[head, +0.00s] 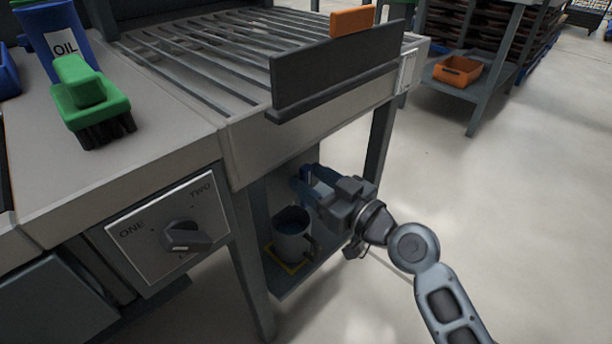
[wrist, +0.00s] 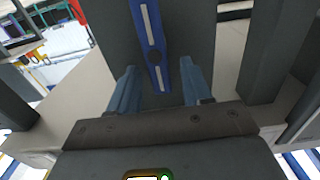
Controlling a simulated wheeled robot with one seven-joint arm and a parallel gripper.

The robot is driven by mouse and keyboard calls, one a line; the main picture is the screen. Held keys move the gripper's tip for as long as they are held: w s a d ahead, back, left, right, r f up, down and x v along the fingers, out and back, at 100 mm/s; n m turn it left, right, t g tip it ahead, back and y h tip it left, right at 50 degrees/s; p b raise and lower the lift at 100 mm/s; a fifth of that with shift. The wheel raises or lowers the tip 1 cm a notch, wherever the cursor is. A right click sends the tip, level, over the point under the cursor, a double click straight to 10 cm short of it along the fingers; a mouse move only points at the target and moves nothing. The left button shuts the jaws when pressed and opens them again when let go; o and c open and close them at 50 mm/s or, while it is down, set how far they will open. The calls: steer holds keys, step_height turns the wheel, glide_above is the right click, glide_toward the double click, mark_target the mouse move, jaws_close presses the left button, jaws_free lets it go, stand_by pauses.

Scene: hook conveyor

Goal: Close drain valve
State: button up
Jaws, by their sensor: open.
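The drain valve shows as a blue lever with a white stripe (wrist: 149,30) on a dark upright face in the wrist view. It runs nearly upright in that view, tilted slightly, with a dark round pivot. A bit of blue at the valve also shows in the head view (head: 305,172), under the conveyor and mostly hidden by my gripper. My gripper (wrist: 157,70) is open, with one finger on each side of the lever's lower end. I cannot tell whether either finger touches it. My gripper also shows under the conveyor in the head view (head: 308,184).
A grey mug (head: 291,246) with bluish contents stands on the lower shelf, inside a yellow outline, just below my gripper. A selector knob panel (head: 170,232) is at left. A green brush (head: 90,100) and a blue oil container (head: 55,40) stand on the bench. Floor at right is clear.

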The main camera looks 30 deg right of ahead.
steer(key=shift+x, duration=0.9)
jaws_close()
